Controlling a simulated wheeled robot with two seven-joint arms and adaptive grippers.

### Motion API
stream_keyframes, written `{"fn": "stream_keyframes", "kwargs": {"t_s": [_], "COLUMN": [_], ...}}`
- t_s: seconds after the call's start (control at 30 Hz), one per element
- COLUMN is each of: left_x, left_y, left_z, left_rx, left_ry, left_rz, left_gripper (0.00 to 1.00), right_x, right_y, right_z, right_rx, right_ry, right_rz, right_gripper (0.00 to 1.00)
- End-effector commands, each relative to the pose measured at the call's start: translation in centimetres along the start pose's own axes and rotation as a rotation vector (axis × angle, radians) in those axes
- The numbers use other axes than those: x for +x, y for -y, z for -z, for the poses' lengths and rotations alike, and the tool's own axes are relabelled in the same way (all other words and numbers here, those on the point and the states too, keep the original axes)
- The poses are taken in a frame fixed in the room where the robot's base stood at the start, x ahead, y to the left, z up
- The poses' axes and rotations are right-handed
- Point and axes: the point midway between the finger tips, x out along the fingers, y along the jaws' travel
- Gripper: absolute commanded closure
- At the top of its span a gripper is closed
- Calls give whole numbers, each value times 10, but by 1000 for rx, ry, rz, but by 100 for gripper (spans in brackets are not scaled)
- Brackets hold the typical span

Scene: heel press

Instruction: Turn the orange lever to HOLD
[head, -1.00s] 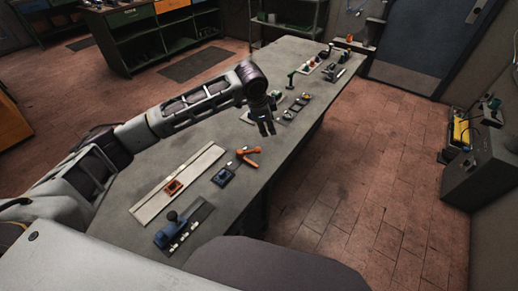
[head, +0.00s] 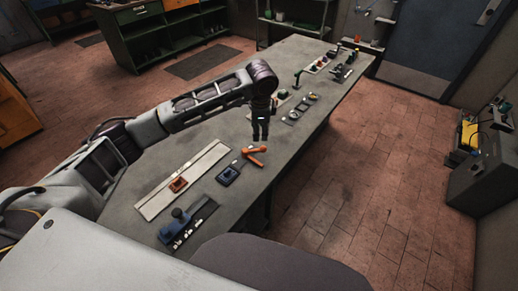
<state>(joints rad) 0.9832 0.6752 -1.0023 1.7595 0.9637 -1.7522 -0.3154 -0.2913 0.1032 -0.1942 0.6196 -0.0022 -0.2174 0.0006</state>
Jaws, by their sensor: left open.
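The orange lever (head: 255,152) lies on the grey bench near its right edge, at the middle of the head view. Beside it, to the lower left, is a small dark blue plate (head: 229,174). Any HOLD marking is too small to read. My left gripper (head: 260,136) points down just above and behind the lever's right part in the picture, with its fingers apart and nothing between them. I cannot tell whether it touches the lever. My right gripper is not in view.
A long pale plate with an orange frame (head: 178,184) lies left of the lever. A blue device (head: 180,217) sits nearer me. Several small fixtures (head: 300,108) stand farther along the bench (head: 215,110).

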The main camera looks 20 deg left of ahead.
Motion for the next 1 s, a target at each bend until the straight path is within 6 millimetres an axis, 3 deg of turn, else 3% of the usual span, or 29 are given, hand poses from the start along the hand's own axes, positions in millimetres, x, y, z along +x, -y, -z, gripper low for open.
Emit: {"fn": "stream_keyframes", "kwargs": {"t_s": [0.37, 1.0], "left_x": [15, 96], "left_y": [0, 0], "left_z": [0, 0], "left_rx": [0, 0], "left_ry": [2, 1], "left_rz": [-1, -1], "left_gripper": [53, 53], "right_x": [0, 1], "right_y": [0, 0], "right_z": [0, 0], "right_rx": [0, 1], "right_ry": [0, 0], "right_rz": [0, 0], "right_gripper": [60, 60]}}
